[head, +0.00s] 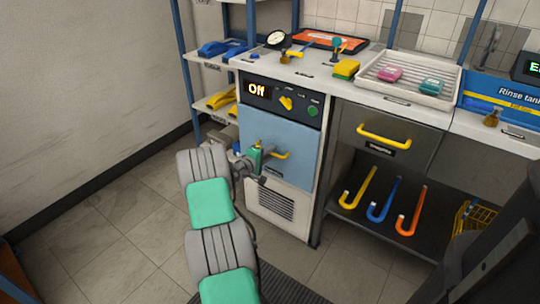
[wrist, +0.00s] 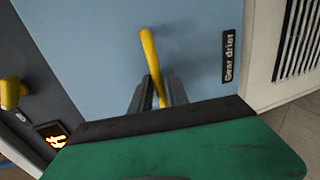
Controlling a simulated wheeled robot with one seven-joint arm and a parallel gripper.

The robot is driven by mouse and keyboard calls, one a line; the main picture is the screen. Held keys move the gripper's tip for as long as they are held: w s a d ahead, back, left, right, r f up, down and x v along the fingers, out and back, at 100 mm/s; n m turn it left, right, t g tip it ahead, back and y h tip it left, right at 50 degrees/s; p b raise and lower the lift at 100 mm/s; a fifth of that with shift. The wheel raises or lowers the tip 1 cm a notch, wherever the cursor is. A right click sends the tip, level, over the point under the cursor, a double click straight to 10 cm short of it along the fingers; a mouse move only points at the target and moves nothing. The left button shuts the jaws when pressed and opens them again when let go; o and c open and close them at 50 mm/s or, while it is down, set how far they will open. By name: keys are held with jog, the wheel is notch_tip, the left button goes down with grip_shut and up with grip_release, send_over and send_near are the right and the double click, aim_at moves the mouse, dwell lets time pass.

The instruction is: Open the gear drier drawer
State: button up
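The gear drier (head: 280,152) has a light blue front with a yellow bar handle (head: 282,155). Its front is flush with the cabinet and looks closed. In the wrist view the blue front (wrist: 90,50) fills the upper part, with the "Gear drier" label (wrist: 229,56) at right. The handle (wrist: 148,48) runs down between the two fingers of my gripper (wrist: 158,88). The fingers are close together on both sides of the handle and look shut on it. The handle's lower end is hidden. The head view shows my gripper (head: 262,175) at the handle's left part.
Above the front is a control panel reading "Off" (head: 257,89), with a yellow knob (head: 286,103) and a green button (head: 313,111). A grey drawer (head: 385,138) with a yellow handle is at right. Tiled floor (head: 130,240) is clear at left.

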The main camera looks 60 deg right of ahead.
jog(key=shift+c, duration=0.2)
grip_shut()
dwell(1.3)
